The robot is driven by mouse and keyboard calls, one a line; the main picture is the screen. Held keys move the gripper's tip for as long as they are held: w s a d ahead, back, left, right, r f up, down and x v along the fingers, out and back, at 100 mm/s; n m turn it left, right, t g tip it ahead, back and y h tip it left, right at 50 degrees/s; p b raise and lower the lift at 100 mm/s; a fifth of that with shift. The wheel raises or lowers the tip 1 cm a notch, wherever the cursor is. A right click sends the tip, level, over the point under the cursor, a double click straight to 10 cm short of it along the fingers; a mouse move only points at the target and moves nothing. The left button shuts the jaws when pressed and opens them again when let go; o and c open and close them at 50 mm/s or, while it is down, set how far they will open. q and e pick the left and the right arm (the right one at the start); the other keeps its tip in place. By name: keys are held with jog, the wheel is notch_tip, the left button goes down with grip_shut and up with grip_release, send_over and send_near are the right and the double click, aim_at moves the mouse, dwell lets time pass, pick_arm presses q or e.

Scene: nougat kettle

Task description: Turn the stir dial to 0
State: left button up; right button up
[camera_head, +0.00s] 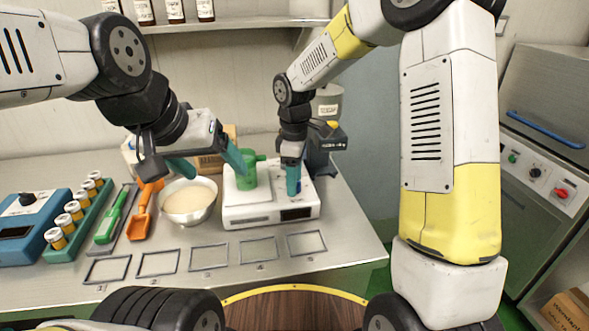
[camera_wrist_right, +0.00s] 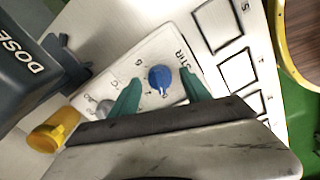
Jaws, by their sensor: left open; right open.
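The blue stir dial (camera_wrist_right: 160,74) sits on a white panel beside the printed word STIR in the right wrist view. Its pale pointer mark faces the lower edge of the picture; the number there is too small to read. My right gripper (camera_wrist_right: 161,80) is open, its two teal fingers on either side of the dial with gaps visible. In the head view my right gripper (camera_head: 292,180) points down over the right part of the white appliance (camera_head: 262,215). My left gripper (camera_head: 208,164) is open between the bowl and the green pot (camera_head: 250,175), one finger close to the pot.
A grey knob (camera_wrist_right: 105,107) and a yellow part (camera_wrist_right: 52,136) lie close to my right gripper. A dark DOSE unit (camera_wrist_right: 25,65) stands beside the panel. A bowl (camera_head: 190,215) of pale contents stands left of the appliance. Empty frames (camera_head: 208,257) line the front bench.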

notch_tip(320, 180, up, 8)
jog(key=shift+f, duration=0.1)
dwell(0.4)
jog(key=shift+s+d+r, duration=0.1)
jog(key=shift+d+r, duration=0.05)
jog(key=shift+r, duration=0.05)
jog(key=s+d+r+m+t+y, duration=0.1)
jog(key=s+d+r+m+t, duration=0.2)
jog(key=s+d+m, duration=0.4)
jog(key=s+d+r+m+t+y, duration=0.1)
jog(key=s+d+r+m+t, duration=0.2)
jog(key=s, duration=1)
jog(key=shift+d+r+m, duration=1.45)
jog(key=shift+d+m, duration=0.55)
jog(key=shift+m, duration=0.7)
